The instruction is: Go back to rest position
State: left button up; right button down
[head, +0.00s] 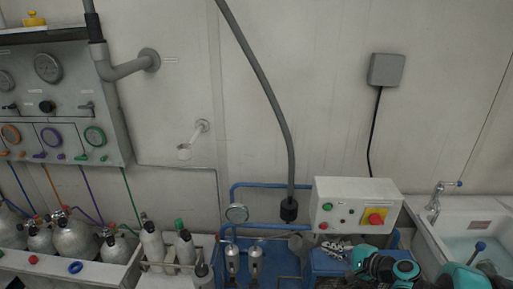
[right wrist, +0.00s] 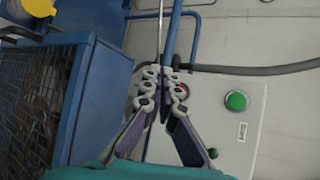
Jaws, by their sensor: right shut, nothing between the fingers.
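My right gripper (head: 335,247) is in front of the lower left part of the white control box (head: 350,188), at the bottom of the head view. Its pale linked fingers are shut with nothing between them. The right wrist view shows the same fingers (right wrist: 166,78) together in front of the box face. A green button (right wrist: 236,100) shows to their right there, and a red one (right wrist: 183,89) is partly hidden behind them. I cannot tell whether the fingers touch the box. My left gripper is not in view.
The box has a red knob on yellow (head: 375,218). Blue pipework (head: 262,185) and a grey hose (head: 273,95) are left of it. A sink (head: 432,228) is at right. Cylinders (head: 75,240) and a gauge panel (head: 60,95) are at left. A blue mesh cage (right wrist: 90,95) is beside the gripper.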

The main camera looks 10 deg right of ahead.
jog(key=s+a+r+n+g+h, duration=0.2)
jog(key=s+a+n+g, duration=0.35)
jog(key=a, duration=0.65)
jog(key=s+a+r+n+t+h, duration=0.1)
jog(key=s+a+n+h, duration=0.2)
jog(key=s+n, duration=0.7)
jog(key=shift+s+a+n+h, duration=0.2)
jog(key=shift+s+n+h, duration=0.15)
jog(key=shift+s, duration=0.25)
